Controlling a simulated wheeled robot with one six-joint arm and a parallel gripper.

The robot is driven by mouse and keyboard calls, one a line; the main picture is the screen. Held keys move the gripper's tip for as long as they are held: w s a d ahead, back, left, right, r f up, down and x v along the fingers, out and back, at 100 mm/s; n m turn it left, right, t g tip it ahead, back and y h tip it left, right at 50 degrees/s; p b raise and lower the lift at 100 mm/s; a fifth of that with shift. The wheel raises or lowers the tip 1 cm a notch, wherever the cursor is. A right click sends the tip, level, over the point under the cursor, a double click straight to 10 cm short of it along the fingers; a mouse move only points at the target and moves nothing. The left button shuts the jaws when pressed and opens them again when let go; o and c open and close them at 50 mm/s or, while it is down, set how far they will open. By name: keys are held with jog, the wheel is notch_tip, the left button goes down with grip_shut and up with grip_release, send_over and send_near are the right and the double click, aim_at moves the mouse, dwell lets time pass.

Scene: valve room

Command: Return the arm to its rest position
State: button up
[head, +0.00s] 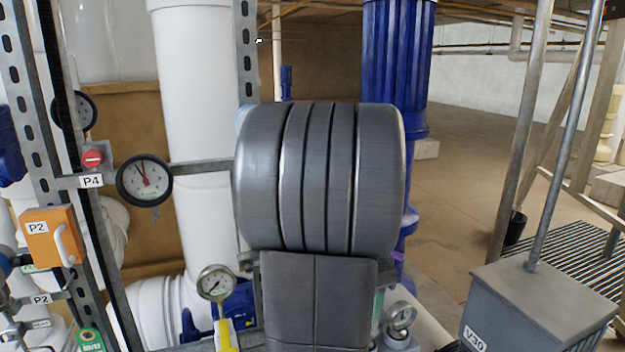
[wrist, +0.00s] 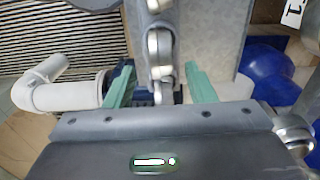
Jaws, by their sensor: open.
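My arm fills the middle of the head view, with a broad grey ribbed joint (head: 318,180) above a dark grey link (head: 320,300). In the wrist view my gripper (wrist: 160,88) shows two green fingers set well apart. Nothing is clamped between them. A column of shiny metal fittings (wrist: 160,55) lies beyond and partly between the fingers; I cannot tell how far off it is. In the head view the gripper is hidden behind the arm.
Gauges (head: 144,181) and an orange P2 box (head: 51,238) stand at left. A white pipe (head: 195,100) and a blue column (head: 396,70) rise behind my arm. A grey V30 box (head: 540,305) with a rod stands at right. Open floor (head: 470,150) lies behind.

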jog(key=f, duration=0.9)
jog(key=shift+w+d+f+p, duration=0.1)
jog(key=shift+d+f+p, duration=0.15)
jog(key=shift+f+p, duration=0.15)
jog(key=shift+r, duration=0.3)
jog(key=shift+f, duration=0.25)
jog(key=shift+r, duration=0.1)
